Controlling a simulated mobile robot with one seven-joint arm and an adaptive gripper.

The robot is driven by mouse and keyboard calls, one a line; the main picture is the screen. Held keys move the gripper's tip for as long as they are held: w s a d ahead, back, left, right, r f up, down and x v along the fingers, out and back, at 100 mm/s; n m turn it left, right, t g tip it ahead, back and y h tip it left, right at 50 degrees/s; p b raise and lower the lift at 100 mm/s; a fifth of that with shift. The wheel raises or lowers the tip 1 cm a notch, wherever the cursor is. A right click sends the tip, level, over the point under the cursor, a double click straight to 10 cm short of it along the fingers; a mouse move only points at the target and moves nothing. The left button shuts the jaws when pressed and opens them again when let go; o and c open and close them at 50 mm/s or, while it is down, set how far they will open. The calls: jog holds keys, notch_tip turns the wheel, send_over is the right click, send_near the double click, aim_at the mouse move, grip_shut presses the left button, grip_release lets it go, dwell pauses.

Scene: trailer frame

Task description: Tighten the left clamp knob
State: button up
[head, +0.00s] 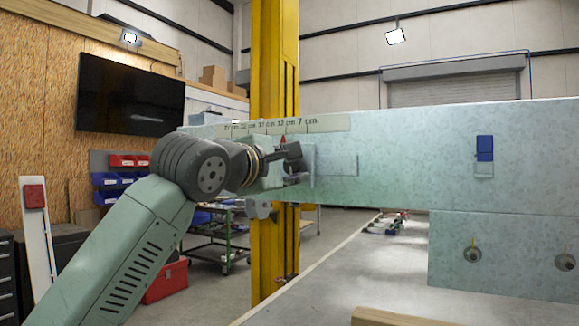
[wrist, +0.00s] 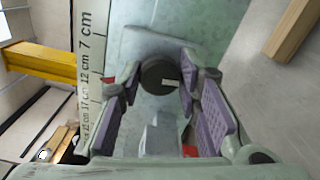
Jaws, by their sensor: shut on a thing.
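The dark round clamp knob (wrist: 158,76) with a small pale mark stands on the pale green frame beam (head: 400,150). In the wrist view my gripper (wrist: 161,92) has its two purple-padded fingers on either side of the knob, shut on it. A grey block shows below the knob between the fingers. In the head view my gripper (head: 292,166) reaches the beam's left part from the left, and its fingers hide the knob there.
A printed centimetre scale (head: 270,126) runs along the beam's top, with a red pointer (head: 283,140) near my gripper. A blue block (head: 485,149) and two round fittings (head: 472,254) are farther right. A yellow post (head: 274,60) stands behind. A wooden piece (head: 390,317) lies in front.

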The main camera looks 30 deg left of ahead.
jog(key=shift+m, duration=0.6)
jog(key=o, duration=1.1)
jog(key=shift+o, duration=0.2)
jog(key=s, duration=1.2)
jog(key=shift+d, duration=0.35)
